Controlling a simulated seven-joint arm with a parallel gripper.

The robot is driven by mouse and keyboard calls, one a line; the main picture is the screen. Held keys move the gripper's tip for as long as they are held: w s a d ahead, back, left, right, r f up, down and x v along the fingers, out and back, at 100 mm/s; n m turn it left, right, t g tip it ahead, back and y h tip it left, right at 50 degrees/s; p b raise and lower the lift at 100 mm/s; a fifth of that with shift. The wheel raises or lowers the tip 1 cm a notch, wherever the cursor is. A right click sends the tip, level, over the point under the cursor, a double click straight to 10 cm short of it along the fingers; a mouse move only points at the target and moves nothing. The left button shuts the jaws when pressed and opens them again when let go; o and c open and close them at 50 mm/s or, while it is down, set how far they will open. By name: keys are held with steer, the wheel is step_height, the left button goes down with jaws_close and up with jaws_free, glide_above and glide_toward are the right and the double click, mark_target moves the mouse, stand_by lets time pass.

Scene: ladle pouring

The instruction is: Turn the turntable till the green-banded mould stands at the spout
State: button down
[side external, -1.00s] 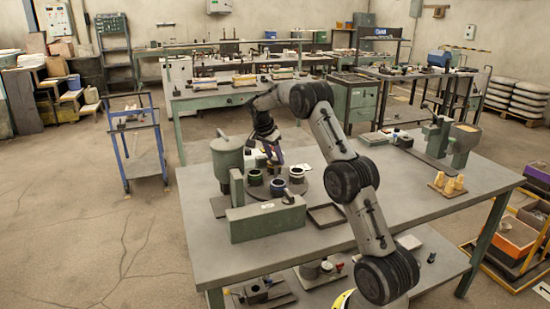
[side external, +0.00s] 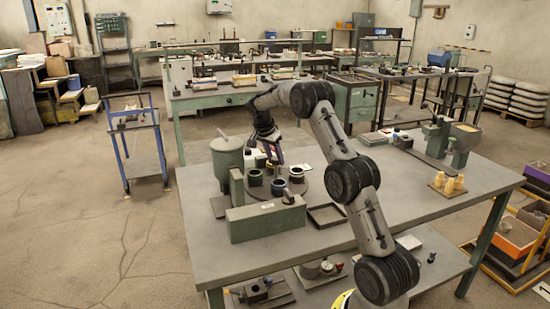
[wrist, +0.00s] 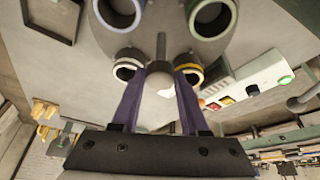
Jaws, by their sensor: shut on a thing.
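The round turntable (side external: 312,192) stands on the near table and carries several dark moulds with coloured bands. The green-banded mould (side external: 255,177) is at its left side; it also shows at upper right in the wrist view (wrist: 212,18). A blue-banded mould (side external: 277,187) is at the near side, and a white-banded mould (side external: 296,174) at the right. A yellow-banded mould (wrist: 188,72) shows in the wrist view. My gripper (wrist: 160,92) is shut on the turntable's knob (wrist: 159,82), between the white- and yellow-banded moulds. I cannot clearly make out the spout.
A green tank (side external: 228,160) stands left of the turntable, and a long green block (side external: 265,222) in front of it. An empty square tray (side external: 327,216) lies to the right. Yellowish pieces (side external: 448,184) stand further right. The table between is mostly clear.

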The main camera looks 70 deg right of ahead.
steer(key=shift+n+t, duration=0.5)
steer(key=shift+n, duration=0.9)
steer(key=shift+c, duration=2.1)
jaws_free()
steer(key=shift+r, duration=0.1)
steer(key=v, duration=1.3)
steer(key=shift+a+r, duration=0.3)
steer(key=shift+a, duration=0.05)
